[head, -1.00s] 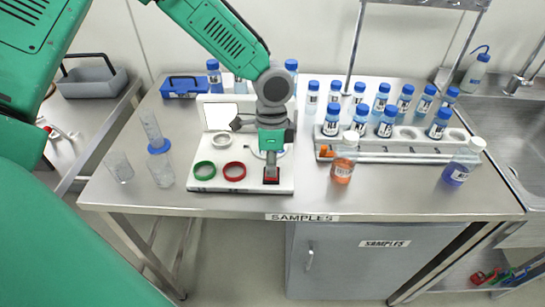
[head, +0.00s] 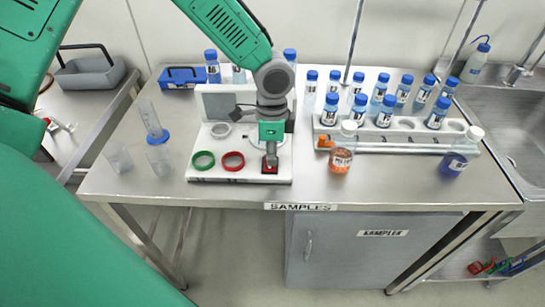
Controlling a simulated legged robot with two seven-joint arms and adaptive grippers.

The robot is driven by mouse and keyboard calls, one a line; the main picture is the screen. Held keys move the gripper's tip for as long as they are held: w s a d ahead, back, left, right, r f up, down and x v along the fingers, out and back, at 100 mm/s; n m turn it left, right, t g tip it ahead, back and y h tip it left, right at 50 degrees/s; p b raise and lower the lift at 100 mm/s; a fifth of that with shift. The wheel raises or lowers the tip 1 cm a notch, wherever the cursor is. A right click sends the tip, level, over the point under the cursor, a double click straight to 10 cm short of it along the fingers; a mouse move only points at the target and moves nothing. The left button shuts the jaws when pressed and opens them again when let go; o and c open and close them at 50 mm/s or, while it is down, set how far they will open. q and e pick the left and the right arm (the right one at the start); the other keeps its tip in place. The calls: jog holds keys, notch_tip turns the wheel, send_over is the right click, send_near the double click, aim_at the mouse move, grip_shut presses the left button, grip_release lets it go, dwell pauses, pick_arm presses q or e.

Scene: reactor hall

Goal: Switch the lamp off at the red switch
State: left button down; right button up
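The lamp unit has a white base (head: 215,174) near the front edge of the steel table. Its upright panel (head: 213,106) looks grey and unlit. The red switch (head: 270,169) is at the base's front right, partly hidden under my fingertips. My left gripper (head: 271,160) points down onto the switch. Its fingers look shut together, with nothing held, and the tips appear to touch the switch. My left arm hides part of the panel and the back of the base. My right gripper is not in view.
Glass vessels (head: 160,159) stand left. A rack (head: 405,140) with blue-capped bottles, an orange bottle (head: 342,150) and a purple bottle (head: 459,155) stand right.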

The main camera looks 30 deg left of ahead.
pick_arm(q)
jog(key=shift+w+a+r, duration=0.1)
jog(key=shift+w+a, duration=0.15)
jog(key=shift+w, duration=0.1)
jog(key=shift+r+p, duration=0.3)
jog(key=shift+p, duration=0.15)
jog(key=r+p, duration=0.3)
jog(key=shift+d+r, duration=0.25)
jog(key=shift+d, duration=0.1)
notch_tip(320, 180, up, 10)
jog(key=s, duration=0.1)
jog(key=shift+d, duration=0.25)
jog(key=shift+a+f, duration=0.1)
